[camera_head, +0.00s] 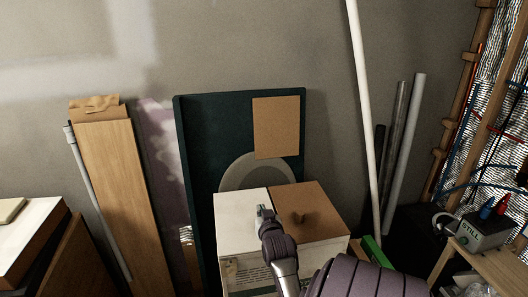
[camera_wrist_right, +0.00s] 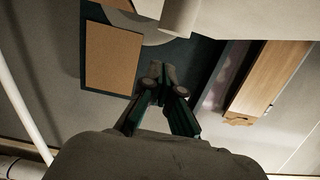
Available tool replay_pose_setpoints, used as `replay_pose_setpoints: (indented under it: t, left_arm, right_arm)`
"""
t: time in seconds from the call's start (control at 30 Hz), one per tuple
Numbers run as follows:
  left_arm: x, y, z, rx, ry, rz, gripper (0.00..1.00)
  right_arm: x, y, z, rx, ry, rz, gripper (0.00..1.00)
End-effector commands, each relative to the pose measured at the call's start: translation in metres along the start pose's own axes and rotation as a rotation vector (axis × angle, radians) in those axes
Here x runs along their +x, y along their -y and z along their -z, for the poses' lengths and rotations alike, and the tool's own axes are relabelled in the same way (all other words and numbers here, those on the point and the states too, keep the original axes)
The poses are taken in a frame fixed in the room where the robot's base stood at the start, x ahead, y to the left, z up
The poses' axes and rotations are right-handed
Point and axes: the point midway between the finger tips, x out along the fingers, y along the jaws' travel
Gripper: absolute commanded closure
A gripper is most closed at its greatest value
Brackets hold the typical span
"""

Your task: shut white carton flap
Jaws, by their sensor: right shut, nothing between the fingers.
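The white carton (camera_head: 238,235) stands at the bottom middle of the head view. The left part of its top is a white panel that looks flat, and the right part is brown (camera_head: 310,200) with a dark shadow on it. A white surface, likely the carton, shows at the top of the right wrist view (camera_wrist_right: 260,18). My right gripper (camera_head: 264,211) is over the white panel near its right edge. Its fingers are together and empty, also in the right wrist view (camera_wrist_right: 158,78). I cannot tell whether they touch the panel. My left gripper is out of view.
Behind the carton a dark green board (camera_head: 215,130) with a brown rectangle (camera_head: 276,128) leans on the wall. Wooden planks (camera_head: 118,185) lean at left. A white pole (camera_head: 364,120) and grey pipes (camera_head: 404,150) stand at right. A small bench with a device (camera_head: 484,232) is far right.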

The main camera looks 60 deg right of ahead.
Motion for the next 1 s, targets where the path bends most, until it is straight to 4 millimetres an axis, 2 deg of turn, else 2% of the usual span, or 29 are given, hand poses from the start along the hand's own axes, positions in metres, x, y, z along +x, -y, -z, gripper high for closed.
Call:
replay_pose_setpoints:
  t: [0.03, 0.07, 0.1, 0.13, 0.3, 0.5, 0.63, 0.87, 0.97, 1.0]
  left_arm:
    - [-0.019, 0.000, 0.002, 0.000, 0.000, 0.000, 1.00]
    - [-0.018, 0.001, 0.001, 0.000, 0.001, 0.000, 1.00]
    - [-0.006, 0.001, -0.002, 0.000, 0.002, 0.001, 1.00]
    - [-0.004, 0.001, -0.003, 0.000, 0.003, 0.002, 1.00]
    - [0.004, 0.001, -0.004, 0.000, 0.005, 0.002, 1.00]
    - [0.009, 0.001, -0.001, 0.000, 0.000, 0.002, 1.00]
    - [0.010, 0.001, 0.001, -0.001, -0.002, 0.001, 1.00]
    - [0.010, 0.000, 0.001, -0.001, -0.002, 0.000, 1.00]
    - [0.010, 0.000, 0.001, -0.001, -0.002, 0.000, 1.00]
    - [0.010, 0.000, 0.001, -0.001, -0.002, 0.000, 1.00]
  right_arm:
    - [-0.001, 0.002, 0.019, 0.000, 0.000, 0.001, 1.00]
    - [-0.003, 0.003, 0.018, 0.000, 0.002, 0.002, 1.00]
    - [-0.014, 0.002, 0.007, -0.001, 0.002, 0.002, 1.00]
    - [-0.022, 0.002, 0.006, -0.001, 0.002, 0.001, 1.00]
    - [-0.060, 0.002, 0.007, -0.001, 0.001, 0.001, 1.00]
    - [-0.089, 0.003, 0.008, -0.001, 0.001, 0.002, 1.00]
    - [-0.098, 0.003, 0.009, 0.000, 0.001, 0.002, 1.00]
    - [-0.100, 0.003, 0.010, -0.001, 0.001, 0.002, 1.00]
    - [-0.101, 0.010, 0.008, -0.012, 0.015, 0.020, 1.00]
    - [-0.102, 0.019, 0.006, -0.025, 0.034, 0.042, 1.00]
